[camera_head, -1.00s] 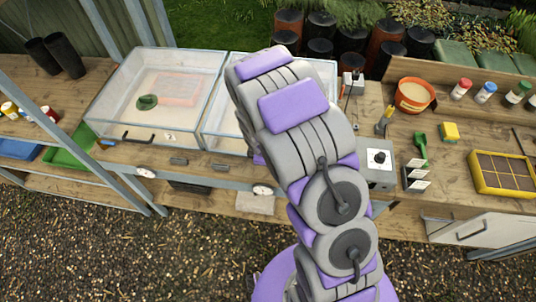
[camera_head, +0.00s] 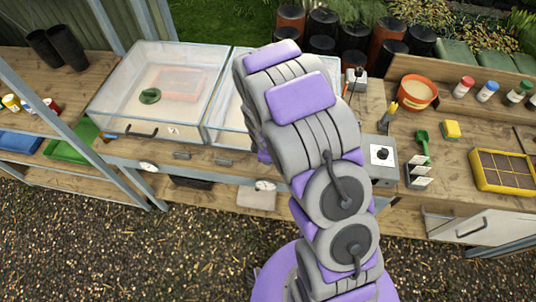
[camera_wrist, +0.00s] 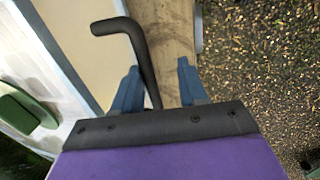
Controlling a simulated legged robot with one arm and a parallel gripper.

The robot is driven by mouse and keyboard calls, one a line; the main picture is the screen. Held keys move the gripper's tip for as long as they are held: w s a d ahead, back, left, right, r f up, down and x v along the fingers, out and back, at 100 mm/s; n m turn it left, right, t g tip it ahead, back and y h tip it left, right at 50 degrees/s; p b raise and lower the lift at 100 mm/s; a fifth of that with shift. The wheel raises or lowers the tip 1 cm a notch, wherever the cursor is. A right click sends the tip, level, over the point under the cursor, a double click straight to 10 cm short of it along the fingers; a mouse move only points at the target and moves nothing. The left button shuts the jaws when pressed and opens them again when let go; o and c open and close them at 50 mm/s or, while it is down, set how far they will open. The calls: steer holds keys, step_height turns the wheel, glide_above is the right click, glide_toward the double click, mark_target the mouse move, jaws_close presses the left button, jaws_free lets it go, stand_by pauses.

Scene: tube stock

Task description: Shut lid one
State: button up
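Two clear-walled boxes stand side by side on the wooden bench in the head view. The left box (camera_head: 153,92) has a black handle (camera_head: 141,132) at its front and a green round item inside. The right box (camera_head: 222,113) is largely hidden by my arm. I cannot tell which lid is lid one, or how far either lid is open. In the wrist view, my gripper (camera_wrist: 158,80) is open, with blue fingers apart. A bent black handle (camera_wrist: 138,45) passes close by the left finger, partly between the fingers; contact is unclear. My arm hides the gripper in the head view.
A grey control box (camera_head: 381,160), an orange pot (camera_head: 418,92) and a yellow-framed tray (camera_head: 503,172) stand on the bench at right. Shelving with a green tray (camera_head: 72,143) is at left. Gravel (camera_head: 150,245) lies clear in front.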

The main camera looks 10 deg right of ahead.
stand_by(0.3)
steer(key=p+v, duration=0.1)
steer(key=v, duration=1.6)
steer(key=shift+s+r, duration=0.1)
steer(key=shift+r, duration=0.05)
steer(key=s+d+r+m+g+b, duration=0.1)
steer(key=s+m, duration=0.5)
steer(key=s, duration=0.8)
steer(key=s+d+r+m+g+y+b, duration=0.1)
steer(key=s+r+m, duration=0.5)
steer(key=s, duration=0.9)
steer(key=d+m+g+b, duration=0.1)
steer(key=g+b, duration=0.1)
steer(key=b, duration=0.1)
steer(key=shift+r+b, duration=0.2)
steer(key=shift+b, duration=0.2)
